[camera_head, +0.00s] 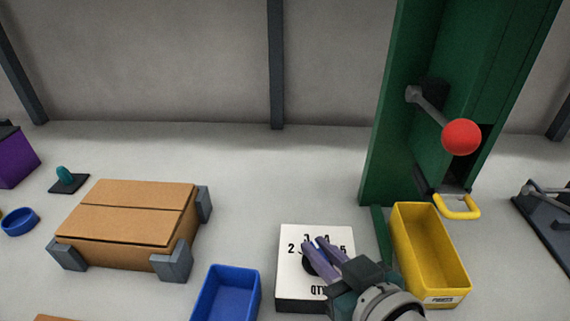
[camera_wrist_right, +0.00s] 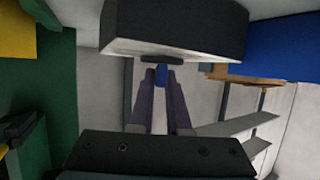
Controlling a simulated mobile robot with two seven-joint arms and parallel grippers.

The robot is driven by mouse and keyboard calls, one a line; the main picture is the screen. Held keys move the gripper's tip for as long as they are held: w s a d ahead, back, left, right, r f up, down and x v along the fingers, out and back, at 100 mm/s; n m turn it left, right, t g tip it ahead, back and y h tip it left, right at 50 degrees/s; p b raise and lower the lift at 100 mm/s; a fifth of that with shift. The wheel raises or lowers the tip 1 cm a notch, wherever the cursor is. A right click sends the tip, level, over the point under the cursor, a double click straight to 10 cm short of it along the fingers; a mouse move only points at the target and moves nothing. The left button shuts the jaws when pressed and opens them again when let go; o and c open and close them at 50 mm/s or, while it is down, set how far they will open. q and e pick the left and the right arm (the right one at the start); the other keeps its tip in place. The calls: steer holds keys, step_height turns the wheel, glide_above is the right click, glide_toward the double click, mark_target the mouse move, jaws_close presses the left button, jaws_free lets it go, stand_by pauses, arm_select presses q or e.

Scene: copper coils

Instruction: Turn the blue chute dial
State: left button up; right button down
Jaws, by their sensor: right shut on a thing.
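The dial box (camera_head: 288,285) has a white top face with printed numbers, 2 and 5 clearest, and the letters QTY. A dark round dial base (camera_head: 307,266) shows on that face, partly covered by my fingers. My right gripper (camera_head: 314,243) reaches over the box from the lower right with its purple fingers on the dial. In the right wrist view its fingers are closed on a small blue dial grip (camera_wrist_right: 161,76), against the box (camera_wrist_right: 175,45). The dial's pointing direction is hidden. My left gripper is not in view.
A yellow bin (camera_head: 405,245) stands right of the dial box, below a green machine (camera_head: 395,150) with a red-knobbed lever (camera_head: 461,137). A blue bin (camera_head: 225,295) is close on the left. A cardboard box (camera_head: 130,215) sits between grey corner blocks.

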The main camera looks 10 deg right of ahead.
steer(key=shift+a+r+m+h+p, duration=0.1)
steer(key=shift+m+h+p, duration=0.25)
steer(key=shift+m+h, duration=0.25)
steer(key=c, duration=0.9)
jaws_free()
steer(key=shift+s+r+p, duration=0.1)
steer(key=shift+s+p, duration=0.25)
steer(key=p+v, duration=0.3)
steer(key=v, duration=0.6)
steer(key=shift+s, duration=0.15)
